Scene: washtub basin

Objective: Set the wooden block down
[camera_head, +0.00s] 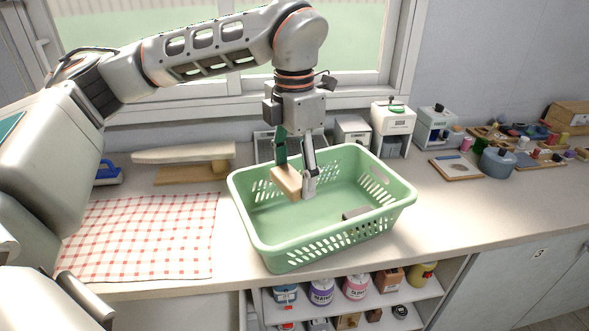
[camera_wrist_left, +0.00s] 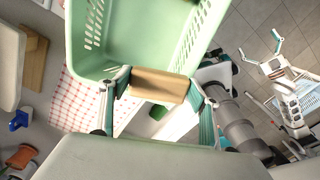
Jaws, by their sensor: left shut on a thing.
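The wooden block (camera_head: 287,182) is a light tan piece held tilted over the left part of the green basket (camera_head: 330,254). My left gripper (camera_head: 295,172) points down and is shut on the block, with one finger on each side. In the left wrist view the block (camera_wrist_left: 158,86) spans between the fingertips, in front of the green basket (camera_wrist_left: 82,42). The block's underside and its gap to the basket floor cannot be told. My right gripper (camera_wrist_left: 262,55) shows at the right of the left wrist view, fingers apart and empty, away from the basket.
A small grey-brown object (camera_head: 357,213) lies inside the basket at right. A red-checked cloth (camera_head: 145,240) lies left of it, and a wooden stand (camera_head: 190,160) behind the cloth. Dispensers (camera_head: 392,125) stand behind the basket. A blue pot (camera_head: 497,163) is at right.

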